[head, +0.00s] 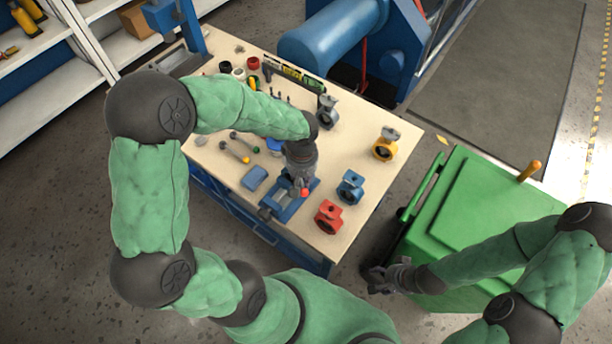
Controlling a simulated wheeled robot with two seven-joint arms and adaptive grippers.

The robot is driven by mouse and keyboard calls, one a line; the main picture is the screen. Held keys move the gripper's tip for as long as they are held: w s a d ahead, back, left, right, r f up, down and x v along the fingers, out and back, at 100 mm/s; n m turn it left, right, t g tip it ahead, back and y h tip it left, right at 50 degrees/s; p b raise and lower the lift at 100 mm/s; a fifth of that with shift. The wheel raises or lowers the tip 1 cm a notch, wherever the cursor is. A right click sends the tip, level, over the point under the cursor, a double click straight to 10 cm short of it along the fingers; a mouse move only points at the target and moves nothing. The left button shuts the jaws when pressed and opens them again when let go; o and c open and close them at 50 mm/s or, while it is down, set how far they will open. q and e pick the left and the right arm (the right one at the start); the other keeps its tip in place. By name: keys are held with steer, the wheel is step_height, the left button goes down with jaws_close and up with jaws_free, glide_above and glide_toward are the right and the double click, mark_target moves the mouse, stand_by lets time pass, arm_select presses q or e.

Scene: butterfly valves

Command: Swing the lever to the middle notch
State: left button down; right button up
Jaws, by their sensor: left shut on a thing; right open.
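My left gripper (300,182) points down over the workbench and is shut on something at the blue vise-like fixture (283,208). A small red knob (305,192) shows at its fingertips; it looks like the end of the lever. The rest of the lever and any notches are hidden under the gripper, so the lever's angle cannot be told. My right gripper (377,280) is open and empty, low beside the green bin and off the bench.
Red (328,217), blue (350,187), yellow (385,145) and grey (327,112) valves stand on the wooden bench (350,222). Screwdrivers and a blue box (254,179) lie left of the fixture. A green bin (480,215) stands to the right.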

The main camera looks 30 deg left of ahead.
arm_select(q)
steer(key=shift+s+a+f+m, duration=0.15)
steer(key=shift+s+a+m, duration=0.45)
steer(key=shift+s+m, duration=0.4)
steer(key=c, duration=1.1)
jaws_free()
steer(key=shift+w, duration=0.3)
step_height(320, 180, up, 7)
steer(key=p, duration=0.5)
